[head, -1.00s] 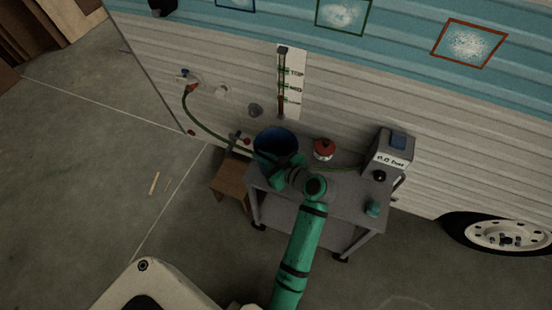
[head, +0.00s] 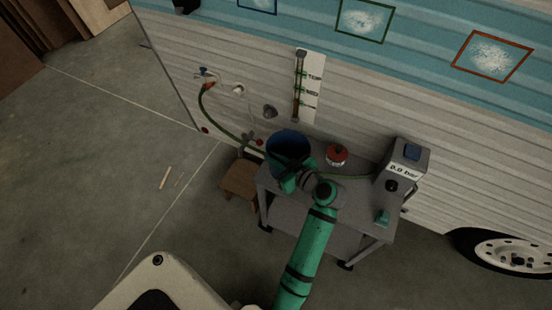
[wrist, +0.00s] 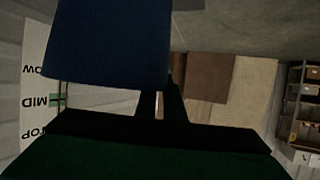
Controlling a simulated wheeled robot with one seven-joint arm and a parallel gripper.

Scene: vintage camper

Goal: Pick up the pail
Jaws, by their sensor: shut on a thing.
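The blue pail (head: 289,143) is at the left end of the grey cart in the head view, its open top facing up. My gripper (head: 291,172) is at its near side, largely hidden by my green arm. In the wrist view the pail (wrist: 108,42) fills the upper left, and my gripper (wrist: 163,92) is at its edge, shut on it. The exact grip point is dark. I cannot tell whether the pail's base touches the cart.
The grey cart (head: 330,213) also carries a red-topped pot (head: 337,154), a grey gauge box (head: 406,165) and a small teal item (head: 382,217). A wooden stool (head: 239,178) stands left of it. The camper wall (head: 360,125) is close behind. The floor at left is mostly clear.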

